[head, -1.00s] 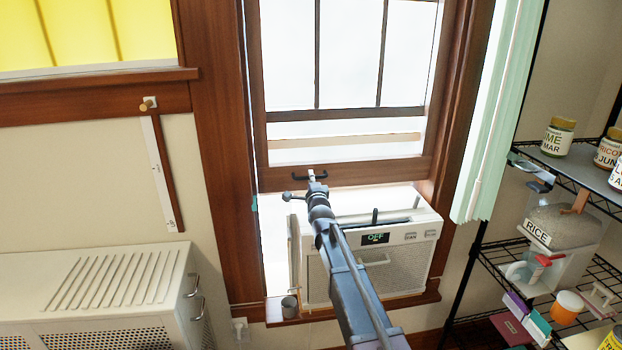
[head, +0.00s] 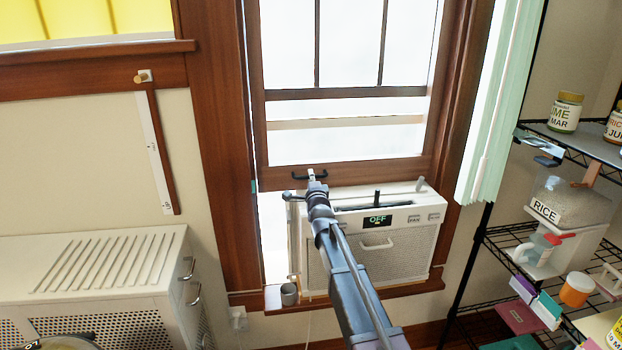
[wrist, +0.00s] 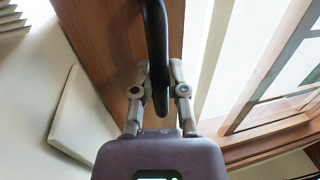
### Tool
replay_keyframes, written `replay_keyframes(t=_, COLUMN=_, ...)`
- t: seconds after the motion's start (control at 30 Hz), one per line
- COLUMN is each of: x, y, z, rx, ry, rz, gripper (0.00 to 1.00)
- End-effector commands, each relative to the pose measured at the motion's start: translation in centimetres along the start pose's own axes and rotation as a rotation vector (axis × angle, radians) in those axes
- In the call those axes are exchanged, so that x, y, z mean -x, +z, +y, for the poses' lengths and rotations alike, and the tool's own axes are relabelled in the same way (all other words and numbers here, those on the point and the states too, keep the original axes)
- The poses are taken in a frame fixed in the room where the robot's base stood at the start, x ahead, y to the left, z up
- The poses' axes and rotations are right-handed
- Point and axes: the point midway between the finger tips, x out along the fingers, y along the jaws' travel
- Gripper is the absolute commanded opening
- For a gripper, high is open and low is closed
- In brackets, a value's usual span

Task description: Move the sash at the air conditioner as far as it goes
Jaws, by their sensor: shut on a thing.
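The sash (head: 400,172) is the wood-framed lower pane of the window, with a black bar handle (head: 297,178) on its bottom rail. Its bottom rail is just above and behind the white air conditioner (head: 400,250); I cannot tell whether they touch. A bright gap shows below the sash, left of the unit. My gripper (head: 313,175) is at the handle. In the wrist view my gripper (wrist: 160,88) is shut on the black handle (wrist: 156,35), which runs between the two fingers. The fingertips partly hide the handle in the head view.
A white cabinet (head: 110,265) stands at the left. A wire shelf (head: 510,245) with jars and boxes is at the right, beside green blinds (head: 492,110). A small grey cup (head: 289,293) stands on the sill left of the air conditioner.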

Motion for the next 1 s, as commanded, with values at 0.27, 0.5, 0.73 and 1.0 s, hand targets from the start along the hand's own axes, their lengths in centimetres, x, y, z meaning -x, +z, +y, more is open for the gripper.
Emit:
replay_keyframes(t=0.27, x=0.5, y=0.0, z=0.3, rx=-0.001, ry=0.013, rz=-0.002, gripper=0.39)
replay_keyframes(t=0.5, x=0.3, y=0.0, z=0.2, rx=-0.001, ry=0.010, rz=-0.002, gripper=0.54)
replay_keyframes(t=0.73, x=0.2, y=0.0, z=0.1, rx=0.000, ry=0.009, rz=-0.001, gripper=0.54)
replay_keyframes(t=1.0, x=0.0, y=0.0, z=-0.9, rx=0.000, ry=0.008, rz=-0.001, gripper=0.54)
